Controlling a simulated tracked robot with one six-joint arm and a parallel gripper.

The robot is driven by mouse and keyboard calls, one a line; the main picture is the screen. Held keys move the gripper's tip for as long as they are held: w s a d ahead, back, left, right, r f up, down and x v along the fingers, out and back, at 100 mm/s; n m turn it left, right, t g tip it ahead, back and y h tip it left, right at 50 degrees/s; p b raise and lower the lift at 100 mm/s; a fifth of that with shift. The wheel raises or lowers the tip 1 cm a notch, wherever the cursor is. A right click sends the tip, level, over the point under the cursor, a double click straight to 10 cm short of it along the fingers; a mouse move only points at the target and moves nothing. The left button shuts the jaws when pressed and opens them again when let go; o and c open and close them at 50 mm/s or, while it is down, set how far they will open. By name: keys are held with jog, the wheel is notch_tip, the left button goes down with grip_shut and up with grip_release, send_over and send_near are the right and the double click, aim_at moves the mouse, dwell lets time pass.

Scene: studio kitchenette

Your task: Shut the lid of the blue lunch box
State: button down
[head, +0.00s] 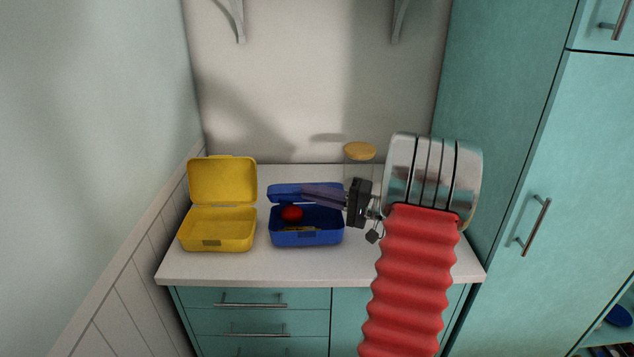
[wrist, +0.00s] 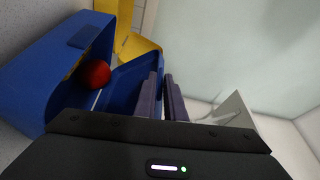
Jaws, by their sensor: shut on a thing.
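The blue lunch box (head: 307,238) stands on the worktop with its lid (head: 284,188) raised at the back, tilted part of the way over the base. A red ball-like item (head: 291,213) and a small yellow item (head: 298,229) lie inside. My gripper (head: 308,191) reaches in from the right, its dark fingers shut on the lid. In the wrist view the blue box (wrist: 45,68) is at left, and the lid (wrist: 127,84) meets my two fingers (wrist: 162,85). The fingers hide the exact grip spot.
An open yellow lunch box (head: 217,229) stands just left of the blue one. A glass jar with a wooden lid (head: 360,151) is behind my gripper. The worktop (head: 250,267) is clear in front. A tall teal cabinet (head: 540,180) stands at right.

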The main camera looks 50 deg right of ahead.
notch_tip(320, 180, down, 6)
jog(key=s+a, duration=0.2)
jog(key=s, duration=0.1)
jog(key=shift+a, duration=0.3)
jog(key=shift+w, duration=0.1)
jog(key=c, duration=1.8)
grip_release()
jog(key=shift+c, duration=0.2)
jog(key=v, duration=1.4)
jog(key=shift+f, duration=0.1)
jog(key=shift+w, duration=0.1)
